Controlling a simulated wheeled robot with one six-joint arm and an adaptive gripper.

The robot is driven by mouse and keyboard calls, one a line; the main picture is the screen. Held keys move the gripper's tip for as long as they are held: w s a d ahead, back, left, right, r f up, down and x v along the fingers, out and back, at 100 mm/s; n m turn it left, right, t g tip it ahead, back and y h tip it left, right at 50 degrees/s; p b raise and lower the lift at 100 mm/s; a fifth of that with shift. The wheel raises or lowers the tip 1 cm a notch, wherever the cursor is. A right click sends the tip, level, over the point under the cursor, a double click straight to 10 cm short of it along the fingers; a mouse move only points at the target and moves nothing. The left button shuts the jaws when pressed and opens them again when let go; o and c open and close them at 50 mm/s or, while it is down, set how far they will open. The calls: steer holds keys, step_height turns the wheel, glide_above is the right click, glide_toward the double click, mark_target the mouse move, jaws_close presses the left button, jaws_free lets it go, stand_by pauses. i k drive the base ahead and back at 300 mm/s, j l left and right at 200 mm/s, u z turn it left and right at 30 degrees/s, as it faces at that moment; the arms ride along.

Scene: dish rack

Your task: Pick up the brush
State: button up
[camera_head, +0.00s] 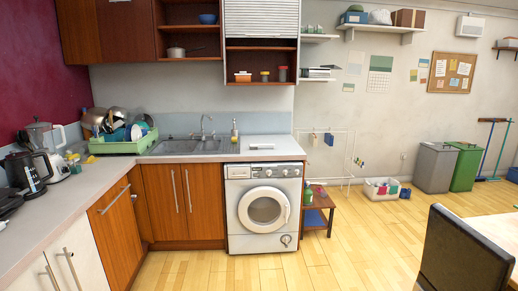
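I cannot make out a dish brush with certainty at this distance. The green dish rack (125,146) stands on the counter left of the sink, filled with several pots, plates and cups. A small upright bottle-like item (234,131) stands at the right end of the sink. A small flat item (262,146) lies on the counter above the washing machine. Long-handled cleaning tools (486,150) lean on the wall at the far right; their heads are small and hard to tell. My gripper is not in view.
The sink (190,146) with its tap is set in the corner counter (75,190). A coffee maker (28,172) stands at the left. A washing machine (263,210) and a small side table (317,208) stand below. A dark chair (462,252) is at lower right. The middle floor is clear.

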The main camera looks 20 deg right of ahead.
mark_target(255, 147)
steer(key=i+j, duration=0.15)
steer(key=i, duration=0.4)
steer(key=i+j, duration=0.15)
steer(key=i, duration=0.4)
steer(key=i+j, duration=0.2)
steer(key=i, duration=0.35)
steer(key=i+j, duration=0.15)
steer(key=i, duration=0.4)
steer(key=i+j, duration=0.15)
steer(key=i, duration=0.4)
steer(key=i+j, duration=0.15)
steer(key=i, duration=0.4)
steer(key=i+j, duration=0.15)
steer(key=i, duration=0.4)
